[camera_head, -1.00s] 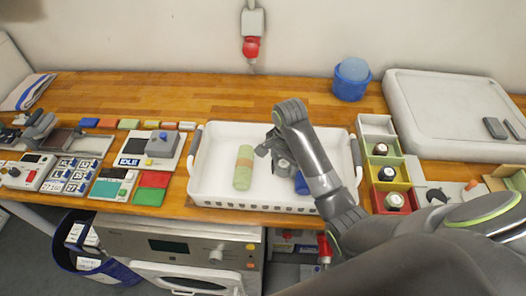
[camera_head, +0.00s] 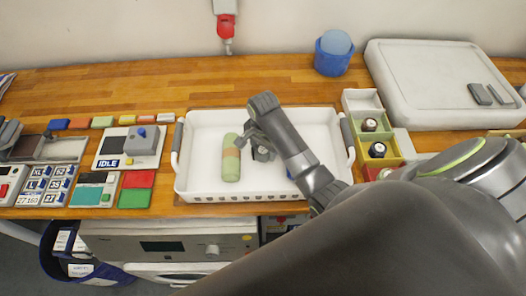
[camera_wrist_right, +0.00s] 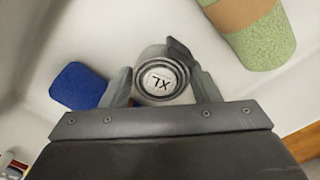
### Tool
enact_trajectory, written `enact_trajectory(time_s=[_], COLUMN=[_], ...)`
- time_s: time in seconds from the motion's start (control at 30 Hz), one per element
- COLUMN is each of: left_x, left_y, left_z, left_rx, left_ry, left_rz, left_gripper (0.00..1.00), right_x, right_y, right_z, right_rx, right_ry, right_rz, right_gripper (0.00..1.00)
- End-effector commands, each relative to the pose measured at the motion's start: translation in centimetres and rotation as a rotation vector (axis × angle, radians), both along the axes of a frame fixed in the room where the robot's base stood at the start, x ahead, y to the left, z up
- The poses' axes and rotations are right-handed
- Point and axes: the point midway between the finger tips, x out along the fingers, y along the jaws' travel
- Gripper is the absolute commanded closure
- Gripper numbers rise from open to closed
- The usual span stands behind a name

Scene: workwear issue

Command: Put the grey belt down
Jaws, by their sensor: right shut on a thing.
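The grey belt (camera_wrist_right: 163,80) is a tight roll with a white XL label on its top, seen from above in the right wrist view. It also shows in the head view (camera_head: 263,153), partly covered by my gripper. My right gripper (camera_head: 254,146) is shut on the belt, with one finger on each side of it in the wrist view (camera_wrist_right: 163,88). The belt is over or on the floor of the white basket (camera_head: 207,190); I cannot tell whether it touches. My left gripper does not show.
A green roll with a tan band (camera_head: 231,158) lies in the basket left of the belt. A blue item (camera_wrist_right: 78,86) lies on the other side. Divided bins (camera_head: 362,100) with rolls stand right of the basket. The back of the wooden counter (camera_head: 190,85) is mostly clear.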

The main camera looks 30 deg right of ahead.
Motion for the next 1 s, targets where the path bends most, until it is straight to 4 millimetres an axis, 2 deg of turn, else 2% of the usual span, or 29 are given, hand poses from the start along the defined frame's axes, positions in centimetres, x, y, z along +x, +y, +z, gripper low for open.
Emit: enact_trajectory(time_s=[0.2,0.6,0.63,0.7,0.8,1.0], left_x=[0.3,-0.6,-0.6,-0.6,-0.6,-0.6], left_y=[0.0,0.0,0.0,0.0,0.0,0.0], left_z=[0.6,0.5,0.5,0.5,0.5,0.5], left_rx=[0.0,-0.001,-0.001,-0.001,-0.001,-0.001], left_ry=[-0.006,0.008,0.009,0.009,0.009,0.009], left_rz=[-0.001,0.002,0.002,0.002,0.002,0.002], left_gripper=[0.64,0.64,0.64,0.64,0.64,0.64], right_x=[0.0,0.0,0.0,0.0,0.0,0.0], right_y=[0.0,0.0,0.0,0.0,0.0,0.0], right_z=[-2.1,-2.6,-2.6,-2.6,-2.6,-2.6], right_rx=[0.0,-0.001,-0.001,-0.001,-0.001,-0.001], right_ry=[0.001,-0.001,-0.001,-0.001,-0.001,0.0], right_rz=[0.0,0.0,0.0,0.0,0.0,0.0], right_gripper=[0.7,0.7,0.42,0.33,0.23,0.23])
